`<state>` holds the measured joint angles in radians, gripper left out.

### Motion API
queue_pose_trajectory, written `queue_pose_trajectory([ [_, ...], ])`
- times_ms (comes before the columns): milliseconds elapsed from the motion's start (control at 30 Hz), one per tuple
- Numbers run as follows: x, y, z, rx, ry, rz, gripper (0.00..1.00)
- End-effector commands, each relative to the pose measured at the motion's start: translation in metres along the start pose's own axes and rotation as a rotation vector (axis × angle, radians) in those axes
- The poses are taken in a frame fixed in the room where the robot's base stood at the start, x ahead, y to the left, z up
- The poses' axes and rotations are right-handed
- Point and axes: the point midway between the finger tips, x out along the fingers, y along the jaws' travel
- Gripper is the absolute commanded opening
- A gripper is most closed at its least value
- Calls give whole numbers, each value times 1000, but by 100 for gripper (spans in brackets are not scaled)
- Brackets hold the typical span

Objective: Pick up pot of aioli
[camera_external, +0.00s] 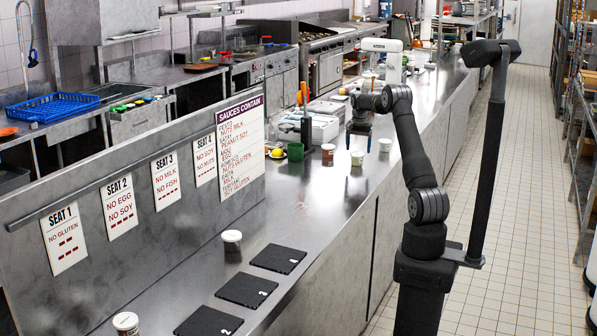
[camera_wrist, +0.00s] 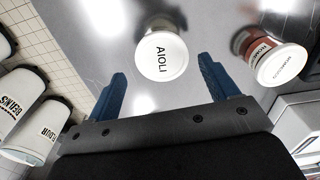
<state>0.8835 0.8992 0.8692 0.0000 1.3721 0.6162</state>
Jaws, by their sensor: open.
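The pot of aioli (camera_wrist: 163,52) has a white lid lettered AIOLI and stands on the steel counter in the wrist view. It lies just beyond my gripper (camera_wrist: 162,68), in line with the gap between the two blue fingers. The fingers are apart with nothing held. In the external view my gripper (camera_external: 358,138) hangs pointing down over the counter, close to several small pots.
A red-brown pot (camera_wrist: 270,58) stands right of the aioli in the wrist view. In the external view, a green mug (camera_external: 295,152) and scale-like device (camera_external: 322,127) are nearby; numbered black mats (camera_external: 246,290) lie nearer.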

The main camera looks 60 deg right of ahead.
Motion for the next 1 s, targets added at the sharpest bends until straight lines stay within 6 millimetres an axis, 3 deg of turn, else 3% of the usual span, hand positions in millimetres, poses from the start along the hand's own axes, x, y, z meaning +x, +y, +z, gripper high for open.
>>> queue_pose_trajectory([
  [300, 44, -3, 4, 0, -2, 2, 79],
  [600, 49, -3, 3, 0, -1, 1, 79],
  [833, 49, -3, 3, 0, -1, 1, 36],
  [1000, 48, -3, 3, 0, 0, 0, 36],
])
